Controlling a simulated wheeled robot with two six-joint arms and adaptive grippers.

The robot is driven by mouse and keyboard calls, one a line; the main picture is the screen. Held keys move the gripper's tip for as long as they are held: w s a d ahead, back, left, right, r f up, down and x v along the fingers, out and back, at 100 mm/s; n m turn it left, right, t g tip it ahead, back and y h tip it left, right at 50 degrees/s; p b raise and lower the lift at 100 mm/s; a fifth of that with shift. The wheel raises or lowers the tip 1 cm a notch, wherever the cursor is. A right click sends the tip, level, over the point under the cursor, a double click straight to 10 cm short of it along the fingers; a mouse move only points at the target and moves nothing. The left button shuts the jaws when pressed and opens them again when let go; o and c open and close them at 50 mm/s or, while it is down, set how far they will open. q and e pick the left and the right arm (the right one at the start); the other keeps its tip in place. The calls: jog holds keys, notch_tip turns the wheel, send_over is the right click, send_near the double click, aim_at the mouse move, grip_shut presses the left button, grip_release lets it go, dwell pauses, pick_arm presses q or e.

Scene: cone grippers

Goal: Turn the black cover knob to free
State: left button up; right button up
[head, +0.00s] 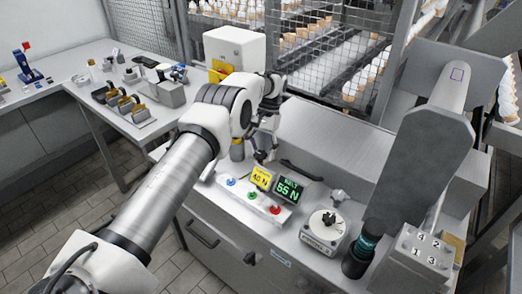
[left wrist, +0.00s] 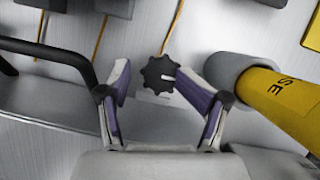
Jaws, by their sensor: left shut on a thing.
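The black cover knob (left wrist: 157,73), round with a lobed edge, shows in the left wrist view between my left fingers. A white mark on it points to the right. It sits on a pale metal face, with a light label partly visible below it. My left gripper (left wrist: 154,72) is shut on the knob, one purple-padded finger on each side; the exact contact at the tips is hard to see. In the head view my left gripper (head: 266,152) is small, at the machine's front left, and I cannot make out the knob there. My right gripper does not show.
A yellow cylinder (left wrist: 285,98) with a grey collar lies close right of the fingers; a black curved handle (left wrist: 50,55) is at left. A button box (head: 252,203) with displays and a round dial (head: 325,228) stand on the machine top. A side table (head: 60,82) holds parts.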

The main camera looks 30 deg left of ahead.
aim_at(261, 153)
pick_arm(q)
notch_tip(261, 153, up, 10)
dwell(0.6)
jog(key=shift+a, duration=0.1)
